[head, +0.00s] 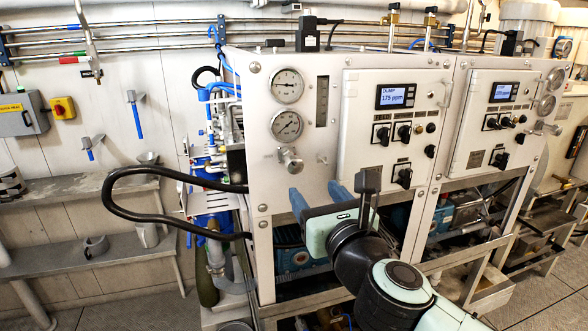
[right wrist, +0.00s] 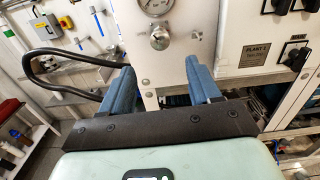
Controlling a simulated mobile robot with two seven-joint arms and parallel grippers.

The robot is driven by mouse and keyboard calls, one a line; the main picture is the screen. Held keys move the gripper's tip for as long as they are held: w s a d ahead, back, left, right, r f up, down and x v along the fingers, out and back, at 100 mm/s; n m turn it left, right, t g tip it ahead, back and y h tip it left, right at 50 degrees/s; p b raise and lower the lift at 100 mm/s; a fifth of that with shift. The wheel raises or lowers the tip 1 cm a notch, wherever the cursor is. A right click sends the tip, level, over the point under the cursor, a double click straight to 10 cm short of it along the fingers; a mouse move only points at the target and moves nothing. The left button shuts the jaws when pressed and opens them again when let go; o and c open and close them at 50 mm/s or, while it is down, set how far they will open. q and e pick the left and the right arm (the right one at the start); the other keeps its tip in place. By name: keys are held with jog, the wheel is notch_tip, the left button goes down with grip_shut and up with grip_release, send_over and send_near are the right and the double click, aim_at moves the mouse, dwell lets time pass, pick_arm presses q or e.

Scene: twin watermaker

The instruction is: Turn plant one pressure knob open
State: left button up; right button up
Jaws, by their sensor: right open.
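The plant one pressure knob (head: 290,159) is a silver knob on the white front panel (head: 268,180), below two round gauges. It also shows in the right wrist view (right wrist: 160,38), beyond and between the fingers. My right gripper (head: 317,191) has blue fingers and stands in front of the panel, below and right of the knob in the head view. In the right wrist view the right gripper (right wrist: 162,70) is open, with nothing between its fingers and apart from the knob. My left gripper is not in view.
A black hose (head: 112,205) loops out left of the panel. A control box with a display (head: 396,96) and black switches is right of the gauges. A second, similar plant panel (head: 481,118) stands further right. Shelves (head: 75,188) line the left wall.

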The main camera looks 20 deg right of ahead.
aim_at(296, 168)
jog(key=w+p, duration=0.1)
jog(key=w, duration=1.1)
jog(key=shift+a+f+p, duration=0.1)
jog(key=shift+a+p, duration=0.1)
jog(key=shift+p, duration=0.15)
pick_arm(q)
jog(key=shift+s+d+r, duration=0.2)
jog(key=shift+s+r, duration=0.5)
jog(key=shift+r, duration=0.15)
pick_arm(e)
jog(key=c, duration=1)
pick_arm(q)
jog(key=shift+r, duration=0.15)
pick_arm(e)
jog(key=shift+n, duration=0.3)
